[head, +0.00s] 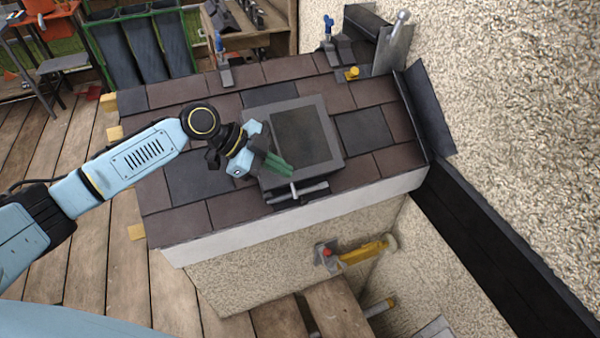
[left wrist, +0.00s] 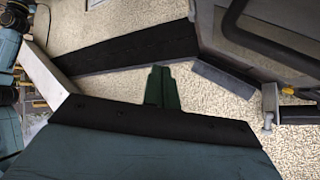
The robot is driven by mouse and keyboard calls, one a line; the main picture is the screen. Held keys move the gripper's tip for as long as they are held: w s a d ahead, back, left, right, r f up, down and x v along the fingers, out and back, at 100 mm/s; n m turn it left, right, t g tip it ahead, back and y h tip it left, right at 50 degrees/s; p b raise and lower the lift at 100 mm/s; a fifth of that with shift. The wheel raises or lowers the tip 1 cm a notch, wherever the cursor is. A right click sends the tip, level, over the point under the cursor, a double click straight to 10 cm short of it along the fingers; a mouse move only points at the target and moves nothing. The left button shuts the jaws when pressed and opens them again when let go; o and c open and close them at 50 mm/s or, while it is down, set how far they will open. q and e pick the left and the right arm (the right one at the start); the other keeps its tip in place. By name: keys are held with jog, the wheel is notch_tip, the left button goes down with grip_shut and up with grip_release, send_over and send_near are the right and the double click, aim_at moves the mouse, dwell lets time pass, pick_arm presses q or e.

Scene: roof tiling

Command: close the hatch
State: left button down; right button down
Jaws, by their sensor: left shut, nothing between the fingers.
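The hatch (head: 307,135) is a grey-framed square with a dark pane, set among the roof tiles. It looks flat or nearly flat on the roof; I cannot tell whether a small gap is left under its edge. A dark handle-like bar (head: 298,194) shows at its near edge. My left gripper (head: 279,165) has its green fingers together and empty, over the hatch's near left corner; touching or just apart is unclear. The green fingers also show in the left wrist view (left wrist: 162,88), with a grey panel and dark bar at upper right. My right gripper is not in view.
Brown and dark tiles (head: 240,212) cover the small roof around the hatch. Clamps with blue handles (head: 222,62), a yellow item (head: 352,73) and a trowel-like tool (head: 395,45) lie along the far edge. A rough wall (head: 500,120) stands at the right.

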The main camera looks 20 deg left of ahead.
pick_arm(q)
jog(key=shift+w+a+f+b, duration=0.15)
jog(key=shift+a+f+b, duration=0.75)
jog(key=shift+f+b, duration=0.1)
jog(key=shift+w+a+f+b, duration=0.15)
jog(key=shift+a+f+b, duration=0.7)
jog(key=shift+f+b, duration=0.1)
